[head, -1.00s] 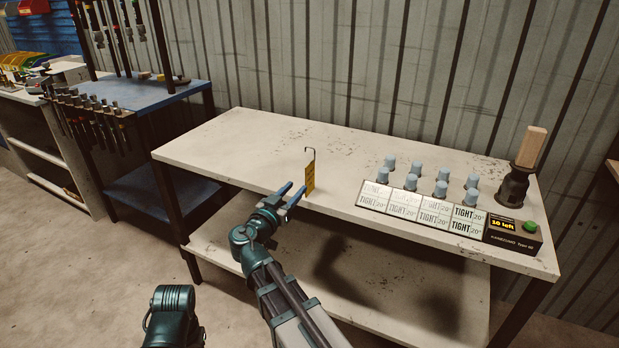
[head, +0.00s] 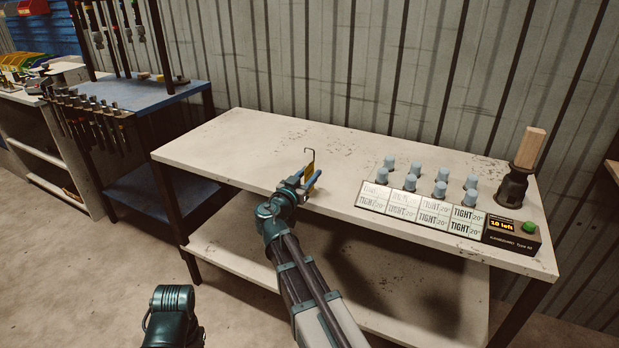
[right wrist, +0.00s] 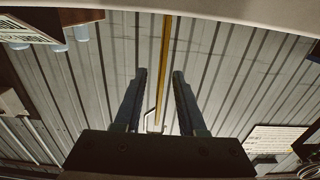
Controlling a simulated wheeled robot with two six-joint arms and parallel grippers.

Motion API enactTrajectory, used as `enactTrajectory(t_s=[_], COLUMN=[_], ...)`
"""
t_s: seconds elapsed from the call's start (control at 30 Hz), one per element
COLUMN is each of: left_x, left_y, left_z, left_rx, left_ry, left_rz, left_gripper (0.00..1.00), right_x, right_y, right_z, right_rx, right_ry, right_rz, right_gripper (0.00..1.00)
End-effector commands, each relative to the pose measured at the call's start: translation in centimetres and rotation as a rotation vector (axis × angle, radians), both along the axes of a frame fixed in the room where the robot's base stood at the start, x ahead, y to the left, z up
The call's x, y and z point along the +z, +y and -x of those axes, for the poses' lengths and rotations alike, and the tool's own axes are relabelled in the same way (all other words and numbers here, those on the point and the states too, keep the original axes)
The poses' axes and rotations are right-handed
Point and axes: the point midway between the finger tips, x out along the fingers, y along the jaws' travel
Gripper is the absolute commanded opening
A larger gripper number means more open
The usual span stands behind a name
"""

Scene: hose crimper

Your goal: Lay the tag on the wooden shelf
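The tag, a thin yellow strip (head: 310,171) with a wire hook on top, stands upright near the front edge of the white table. My right gripper (head: 304,182) is at it, with one finger on each side. In the right wrist view the tag (right wrist: 164,70) shows edge-on between the two fingers (right wrist: 160,75), with a gap on both sides. The right gripper looks open. My left gripper is not in view. I cannot pick out the wooden shelf with certainty; part of a brown board (head: 614,172) shows at the right edge.
Light blue caps (head: 440,188) stand behind "TIGHT" label plates (head: 432,219) on the white table (head: 250,140). A counter box (head: 512,236) and a dark holder with a wooden block (head: 530,147) are at the right. A blue tool stand (head: 150,97) is at the left.

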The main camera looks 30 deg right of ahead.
Motion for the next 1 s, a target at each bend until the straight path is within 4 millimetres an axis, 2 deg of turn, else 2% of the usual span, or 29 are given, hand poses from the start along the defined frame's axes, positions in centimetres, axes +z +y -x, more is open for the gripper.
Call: enactTrajectory(t_s=[0.2, 0.43, 1.0], left_x=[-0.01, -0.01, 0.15], left_y=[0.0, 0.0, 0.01], left_z=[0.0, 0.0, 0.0], left_rx=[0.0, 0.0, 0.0], left_ry=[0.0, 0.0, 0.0], left_rz=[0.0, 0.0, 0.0], left_gripper=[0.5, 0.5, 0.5], right_x=[-0.01, -0.01, 0.15], right_y=[-0.17, -0.14, -0.13], right_z=[-0.06, -0.06, -0.06], right_rx=[0.0, 0.0, 0.0], right_ry=[0.0, 0.0, 0.0], right_rz=[0.0, 0.0, 0.0], right_gripper=[0.4, 0.0, 0.0])
